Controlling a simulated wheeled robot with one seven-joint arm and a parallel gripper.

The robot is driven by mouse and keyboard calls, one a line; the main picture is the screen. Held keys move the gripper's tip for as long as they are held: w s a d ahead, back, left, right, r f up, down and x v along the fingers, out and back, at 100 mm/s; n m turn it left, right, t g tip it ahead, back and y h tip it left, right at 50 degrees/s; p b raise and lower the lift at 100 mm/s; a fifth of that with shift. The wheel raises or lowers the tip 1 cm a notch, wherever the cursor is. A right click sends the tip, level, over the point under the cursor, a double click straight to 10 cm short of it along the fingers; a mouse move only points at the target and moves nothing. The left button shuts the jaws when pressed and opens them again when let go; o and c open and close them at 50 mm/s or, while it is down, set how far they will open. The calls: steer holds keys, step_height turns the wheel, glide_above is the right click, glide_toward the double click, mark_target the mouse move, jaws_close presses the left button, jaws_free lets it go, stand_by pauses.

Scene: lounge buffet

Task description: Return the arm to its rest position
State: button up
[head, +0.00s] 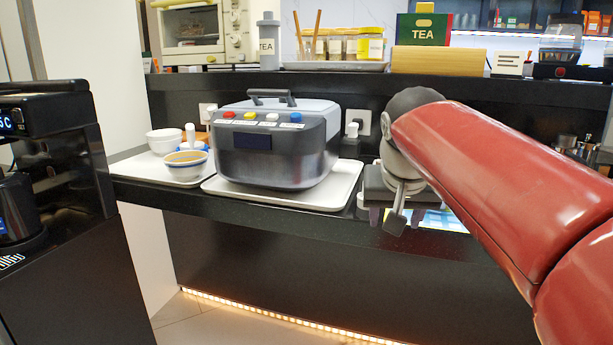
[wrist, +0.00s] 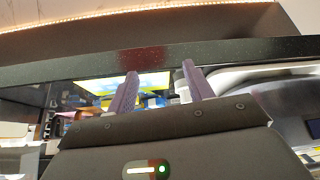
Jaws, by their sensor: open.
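My gripper shows in the head view (head: 381,215), partly behind my red arm, in front of the black counter's edge and right of the white tray. In the wrist view my gripper (wrist: 158,80) shows two purple-grey fingers standing apart with nothing between them. The wrist picture appears upside down. The arm reaches in from the right, bent at a grey joint above the gripper.
A grey cooker (head: 275,141) stands on a white tray (head: 330,197). Bowls (head: 187,163) sit on another tray to its left. A black coffee machine (head: 50,170) is at far left. A raised shelf (head: 460,83) carries jars and a TEA box. Space before the counter is open.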

steer(key=s+f+n+y, duration=0.1)
steer(key=s+f, duration=1.7)
steer(key=s, duration=0.1)
steer(key=shift+s+d+f+n, duration=0.25)
steer(key=shift+s+d+n, duration=0.1)
steer(key=shift+s+n, duration=0.05)
